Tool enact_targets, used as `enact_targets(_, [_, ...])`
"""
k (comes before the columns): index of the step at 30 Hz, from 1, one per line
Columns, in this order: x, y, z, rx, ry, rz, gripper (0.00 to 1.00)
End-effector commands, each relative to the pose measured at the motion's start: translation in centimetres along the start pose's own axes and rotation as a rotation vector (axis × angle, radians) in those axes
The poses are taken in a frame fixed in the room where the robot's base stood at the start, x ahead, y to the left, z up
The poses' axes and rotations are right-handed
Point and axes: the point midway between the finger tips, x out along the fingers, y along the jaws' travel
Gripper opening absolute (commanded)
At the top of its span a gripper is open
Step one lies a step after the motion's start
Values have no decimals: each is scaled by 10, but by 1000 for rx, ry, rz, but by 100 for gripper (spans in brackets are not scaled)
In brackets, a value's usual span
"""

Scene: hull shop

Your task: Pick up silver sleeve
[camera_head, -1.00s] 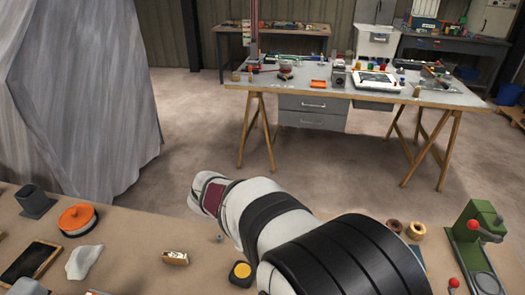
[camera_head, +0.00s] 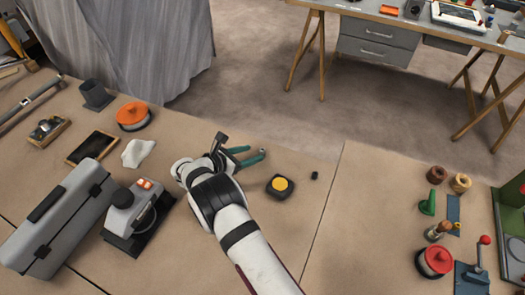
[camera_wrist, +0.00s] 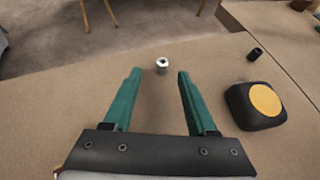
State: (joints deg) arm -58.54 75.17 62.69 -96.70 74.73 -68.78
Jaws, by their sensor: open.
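In the wrist view, the silver sleeve (camera_wrist: 161,65) is a small, pale metal ring-like piece with a dark hole facing up. It stands on the tan bench top (camera_wrist: 60,120). My gripper (camera_wrist: 158,74) has its two green fingers spread apart, and the sleeve shows between and slightly past the fingertips. No finger appears to touch it. In the head view, my gripper (camera_head: 251,154) is low over the bench, and I cannot make out the sleeve there.
A black box with a yellow disc (camera_head: 280,186) lies close to the right finger; it also shows in the wrist view (camera_wrist: 256,105). A white cloth (camera_head: 138,153) and orange-topped round item (camera_head: 133,115) are left.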

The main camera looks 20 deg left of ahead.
Motion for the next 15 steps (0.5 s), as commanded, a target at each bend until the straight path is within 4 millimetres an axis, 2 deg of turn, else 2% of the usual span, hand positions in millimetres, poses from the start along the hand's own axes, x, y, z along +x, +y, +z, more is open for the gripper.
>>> enact_targets(6, [40,-4,4,2,1,-2,58])
enact_targets(11, [42,-3,5,2,1,-1,58])
enact_targets(12, [41,-3,5,2,1,-1,56])
enact_targets(15, [41,-3,5,2,1,-1,38])
